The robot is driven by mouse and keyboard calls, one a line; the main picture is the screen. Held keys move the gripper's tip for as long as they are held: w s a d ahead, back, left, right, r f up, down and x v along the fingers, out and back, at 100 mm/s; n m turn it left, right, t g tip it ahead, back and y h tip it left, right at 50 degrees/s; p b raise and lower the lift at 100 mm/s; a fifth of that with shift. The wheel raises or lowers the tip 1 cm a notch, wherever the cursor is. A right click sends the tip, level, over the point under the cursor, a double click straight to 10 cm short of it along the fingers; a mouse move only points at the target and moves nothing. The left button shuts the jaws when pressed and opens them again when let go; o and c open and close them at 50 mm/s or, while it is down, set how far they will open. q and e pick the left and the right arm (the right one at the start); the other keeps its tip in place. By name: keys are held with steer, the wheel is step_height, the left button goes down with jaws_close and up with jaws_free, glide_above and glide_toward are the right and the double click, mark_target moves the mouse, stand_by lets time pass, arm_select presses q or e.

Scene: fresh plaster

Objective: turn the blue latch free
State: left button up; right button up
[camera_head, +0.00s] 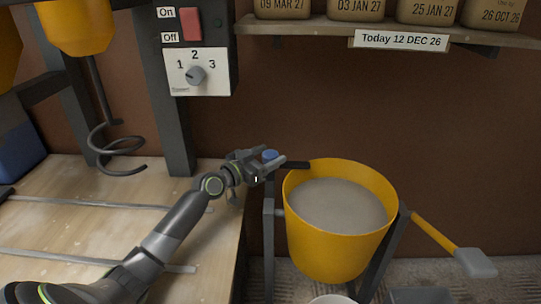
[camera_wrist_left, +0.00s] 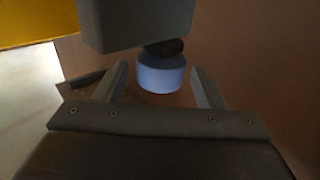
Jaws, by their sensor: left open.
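The blue latch (camera_head: 270,155) is a small round knob at the left side of the yellow bucket's stand. In the left wrist view the latch (camera_wrist_left: 162,74) hangs under a dark grey block (camera_wrist_left: 135,22) and sits between the two open fingers, with a gap on each side. My left gripper (camera_head: 268,164) is open around the latch in the head view and looks close to it; whether it touches is not clear. The yellow bucket (camera_head: 335,250) holds grey plaster (camera_head: 337,204) and looks upright. My right gripper is not in view.
A wooden worktop (camera_head: 80,230) lies at left, with a mixer whisk (camera_head: 115,140) above it. A control panel (camera_head: 197,72) hangs behind. A shelf (camera_head: 300,29) with dated containers runs along the top.

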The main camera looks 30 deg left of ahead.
arm_select(q)
steer(key=shift+w+d, duration=0.2)
steer(key=shift+w, duration=0.4)
steer(key=c, duration=1.4)
